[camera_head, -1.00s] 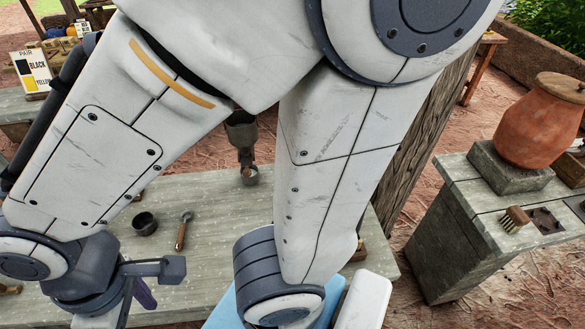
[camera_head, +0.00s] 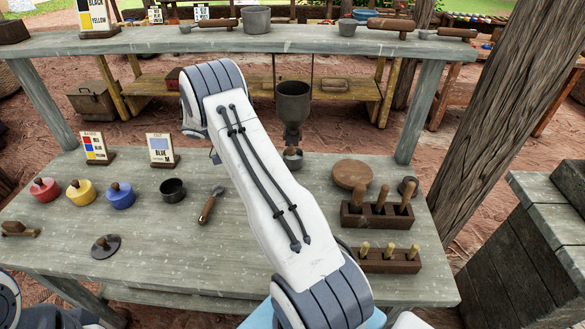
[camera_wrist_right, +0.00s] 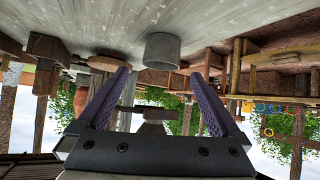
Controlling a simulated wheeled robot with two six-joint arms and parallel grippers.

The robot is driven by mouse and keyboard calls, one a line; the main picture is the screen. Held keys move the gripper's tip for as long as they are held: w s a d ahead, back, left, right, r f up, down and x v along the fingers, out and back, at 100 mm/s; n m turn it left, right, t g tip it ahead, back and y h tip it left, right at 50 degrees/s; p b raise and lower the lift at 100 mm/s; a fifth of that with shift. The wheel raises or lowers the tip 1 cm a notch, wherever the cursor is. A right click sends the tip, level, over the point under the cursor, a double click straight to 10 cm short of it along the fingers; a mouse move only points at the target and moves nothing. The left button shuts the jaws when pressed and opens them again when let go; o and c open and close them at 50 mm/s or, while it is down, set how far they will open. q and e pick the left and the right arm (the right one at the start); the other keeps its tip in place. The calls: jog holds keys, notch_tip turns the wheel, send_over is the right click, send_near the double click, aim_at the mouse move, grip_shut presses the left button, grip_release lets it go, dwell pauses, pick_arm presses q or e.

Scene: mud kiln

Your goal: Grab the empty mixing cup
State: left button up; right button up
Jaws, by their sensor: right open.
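A dark, open cup (camera_head: 172,190) stands upright on the lower table in the head view. It looks empty. A small grey cup (camera_head: 293,158) stands under a dark funnel (camera_head: 293,100). In the right wrist view, which is upside down, a grey cup (camera_wrist_right: 161,51) stands on a grey surface beyond my right gripper (camera_wrist_right: 166,100). I cannot tell for certain which cup of the head view it is. The purple fingers are apart and nothing is between them. In the head view my right arm hides its gripper. My left gripper is out of view.
Red, yellow and blue lidded pots (camera_head: 120,196) stand at the left. A wooden-handled scoop (camera_head: 211,204) lies by the dark cup. Tool blocks (camera_head: 378,217) stand at the right. A raised shelf (camera_head: 150,42) behind carries a grey bucket (camera_head: 256,20).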

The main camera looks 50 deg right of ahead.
jog(key=m+p, duration=0.1)
send_near(300, 156)
jog(key=x, duration=0.4)
jog(key=shift+s+a+f, duration=0.1)
jog(key=shift+s+f, duration=0.15)
jog(key=shift+f, duration=0.05)
jog(key=shift+s+d+f+p, duration=0.15)
jog(key=shift+s+d+p, duration=0.15)
jog(key=shift+d+p, duration=0.2)
jog(key=p+x, duration=0.1)
jog(key=x, duration=0.2)
jog(key=shift+s+d, duration=0.2)
jog(key=shift+d, duration=0.15)
jog(key=shift+d+f, duration=0.1)
jog(key=shift+f, duration=0.1)
jog(key=c, duration=1.4)
jog(key=shift+o, duration=0.2)
